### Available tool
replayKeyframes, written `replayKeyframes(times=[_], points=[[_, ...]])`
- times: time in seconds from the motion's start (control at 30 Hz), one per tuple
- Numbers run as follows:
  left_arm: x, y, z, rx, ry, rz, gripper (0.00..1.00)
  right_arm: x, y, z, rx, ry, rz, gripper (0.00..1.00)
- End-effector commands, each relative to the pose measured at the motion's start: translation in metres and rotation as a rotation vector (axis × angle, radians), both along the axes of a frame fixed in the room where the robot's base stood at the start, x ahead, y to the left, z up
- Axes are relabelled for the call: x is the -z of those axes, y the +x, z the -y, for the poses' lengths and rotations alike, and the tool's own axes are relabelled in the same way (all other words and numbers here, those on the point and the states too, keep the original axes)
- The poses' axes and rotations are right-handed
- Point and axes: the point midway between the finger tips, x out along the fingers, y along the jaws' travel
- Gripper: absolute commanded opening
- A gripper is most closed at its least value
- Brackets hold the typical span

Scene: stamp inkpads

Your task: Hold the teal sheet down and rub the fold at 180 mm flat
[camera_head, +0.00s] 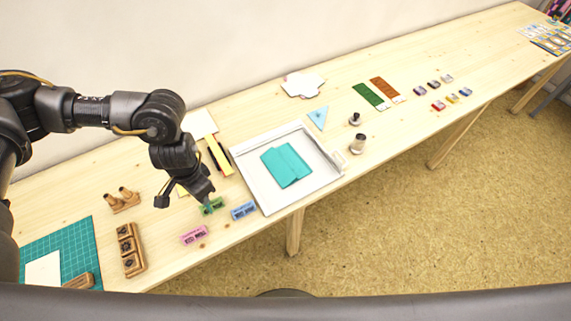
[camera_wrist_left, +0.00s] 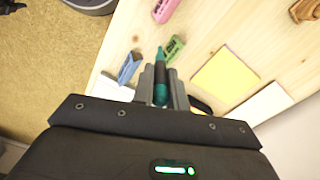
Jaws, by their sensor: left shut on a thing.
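The teal sheet (camera_head: 285,166) lies in a white tray (camera_head: 248,190) near the table's front edge. A crease line shows across it; I cannot read any 180 mm mark. My left gripper (camera_head: 206,203) is left of the tray, low over the small blocks. In the left wrist view my left gripper (camera_wrist_left: 162,90) is shut on a dark teal pen-like tool (camera_wrist_left: 160,85), whose tip points away from the wrist. The tool is not clearly seen in the head view. My right gripper is not in view.
A green block (camera_head: 214,206), blue block (camera_head: 243,210) and pink block (camera_head: 194,235) lie around the left gripper. Wooden stamps (camera_head: 130,250) and a green cutting mat (camera_head: 80,240) are at left. A knobbed weight (camera_head: 358,143) stands right of the tray.

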Motion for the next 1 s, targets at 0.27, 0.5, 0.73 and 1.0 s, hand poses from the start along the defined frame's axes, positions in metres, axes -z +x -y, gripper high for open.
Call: replayKeyframes(times=[0.27, 0.5, 0.73, 1.0], points=[[0.005, -0.002, -0.001, -0.18, 0.001, 0.0, 0.0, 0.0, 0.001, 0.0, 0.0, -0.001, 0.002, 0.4], [0.005, -0.002, 0.0, -0.181, 0.001, 0.0, 0.0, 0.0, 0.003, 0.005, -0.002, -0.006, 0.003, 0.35], [0.0, -0.024, 0.003, -0.219, 0.001, -0.001, 0.0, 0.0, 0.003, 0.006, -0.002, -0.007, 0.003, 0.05], [-0.079, -0.011, 0.003, -0.333, 0.001, 0.013, 0.0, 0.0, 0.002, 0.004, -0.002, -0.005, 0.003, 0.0]])
